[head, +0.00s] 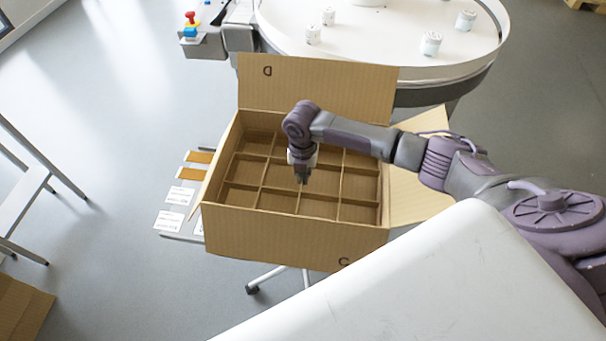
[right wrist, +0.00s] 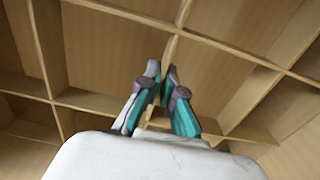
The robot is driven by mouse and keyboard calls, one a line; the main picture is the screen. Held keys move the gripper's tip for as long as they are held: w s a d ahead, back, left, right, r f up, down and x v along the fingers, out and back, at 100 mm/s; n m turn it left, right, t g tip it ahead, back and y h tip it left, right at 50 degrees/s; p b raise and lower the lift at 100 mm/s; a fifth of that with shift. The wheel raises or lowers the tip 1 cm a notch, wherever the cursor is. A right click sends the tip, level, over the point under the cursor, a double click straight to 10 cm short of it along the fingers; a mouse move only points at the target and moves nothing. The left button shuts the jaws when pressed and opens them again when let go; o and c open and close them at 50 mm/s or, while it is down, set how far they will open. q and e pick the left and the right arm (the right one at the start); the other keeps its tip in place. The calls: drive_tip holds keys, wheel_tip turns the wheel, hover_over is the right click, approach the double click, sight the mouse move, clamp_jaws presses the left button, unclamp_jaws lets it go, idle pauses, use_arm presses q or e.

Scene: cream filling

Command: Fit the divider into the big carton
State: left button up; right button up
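The big carton (head: 290,235) stands open below my right arm, its back flap (head: 318,85) raised and a right flap (head: 418,195) folded outward. The divider (head: 266,172), a brown cardboard grid, lies inside the carton with its top edges below the rim. It fills most of the right wrist view (right wrist: 110,102). My right gripper (head: 302,181) points down into the carton over the grid's middle. In the right wrist view its fingertips (right wrist: 163,80) are close together on either side of a divider strip. Whether the divider touches the carton floor cannot be told. My left gripper is not in view.
A round white table (head: 385,40) with several small white jars stands behind the carton. Orange strips (head: 200,157) and white labels (head: 180,195) lie at the carton's left. A white rack (head: 22,190) stands at the far left, with clear floor between.

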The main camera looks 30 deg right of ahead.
drive_tip(key=o, duration=0.5)
drive_tip(key=shift+r, duration=0.15)
wheel_tip(320, 180, up, 12)
drive_tip(key=shift+f, duration=0.1)
idle(0.7)
